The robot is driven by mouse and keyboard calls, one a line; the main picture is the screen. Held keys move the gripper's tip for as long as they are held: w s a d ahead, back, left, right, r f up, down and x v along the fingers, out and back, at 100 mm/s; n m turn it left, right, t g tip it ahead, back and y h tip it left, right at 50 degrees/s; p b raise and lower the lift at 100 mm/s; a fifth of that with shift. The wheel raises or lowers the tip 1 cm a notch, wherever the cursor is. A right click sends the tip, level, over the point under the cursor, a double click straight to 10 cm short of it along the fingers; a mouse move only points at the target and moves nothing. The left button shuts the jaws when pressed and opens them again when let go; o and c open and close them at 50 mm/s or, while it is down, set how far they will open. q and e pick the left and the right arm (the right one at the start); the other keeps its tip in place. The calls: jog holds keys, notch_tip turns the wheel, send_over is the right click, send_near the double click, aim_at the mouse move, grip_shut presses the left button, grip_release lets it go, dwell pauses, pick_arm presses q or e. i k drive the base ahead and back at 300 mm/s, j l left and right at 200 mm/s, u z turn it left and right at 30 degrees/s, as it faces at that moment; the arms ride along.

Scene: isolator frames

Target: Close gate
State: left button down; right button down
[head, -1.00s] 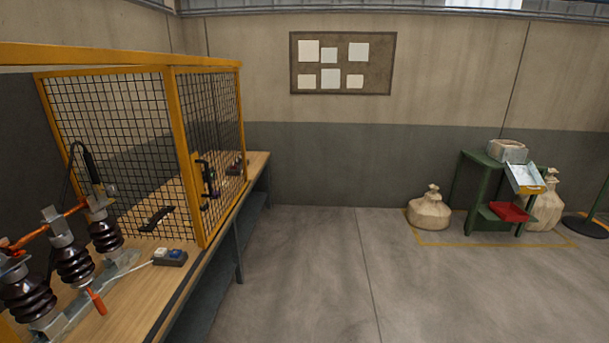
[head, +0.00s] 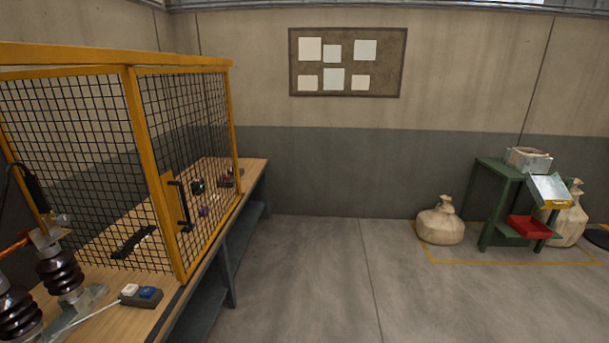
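The gate (head: 188,165) is a yellow-framed black mesh panel on the left, part of a mesh cage standing on a wooden workbench. A black handle (head: 179,206) sits on a yellow plate at the gate's near edge. The near edge stands beside a yellow post; I cannot tell whether it is latched. Through the mesh I see small dark and purple items on the bench. Neither of my grippers is in view.
A control box (head: 141,296) with white and blue buttons and dark ribbed insulators (head: 63,274) stand on the bench (head: 245,176). A sack (head: 440,221) and green stand (head: 495,202) are at the right. The middle floor is clear.

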aim_at(167, 181)
jog(key=i+l+u, duration=0.15)
jog(key=i, duration=1.4)
jog(key=i+u, duration=0.25)
jog(key=i, duration=0.55)
jog(key=i+u, duration=0.25)
jog(key=i, duration=1.2)
